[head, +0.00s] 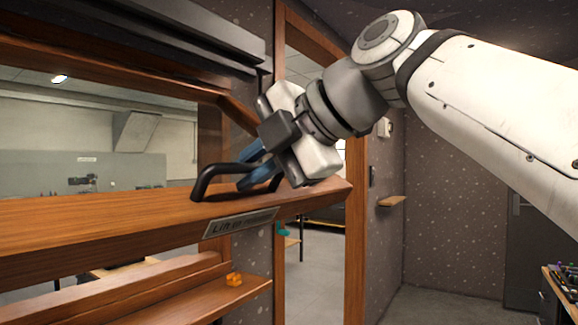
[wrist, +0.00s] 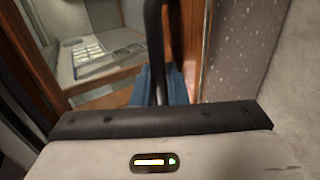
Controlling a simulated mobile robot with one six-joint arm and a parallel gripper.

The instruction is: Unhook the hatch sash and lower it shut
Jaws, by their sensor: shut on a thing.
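The hatch sash (head: 100,215) shows as a broad wooden rail across the left of the head view. It stands above the lower sill with a gap between. A black bar handle (head: 203,182) rises from its top near the right end, and a "Lift" label plate (head: 238,224) is on its front. My gripper (head: 258,172) is shut on the handle, its blue fingers at the handle's right part. In the wrist view the black handle (wrist: 153,50) runs down between the blue fingers (wrist: 155,88). I cannot make out a hook; the arm covers the area behind it.
A wooden post (head: 356,240) stands right of the hatch. The floor between looks clear.

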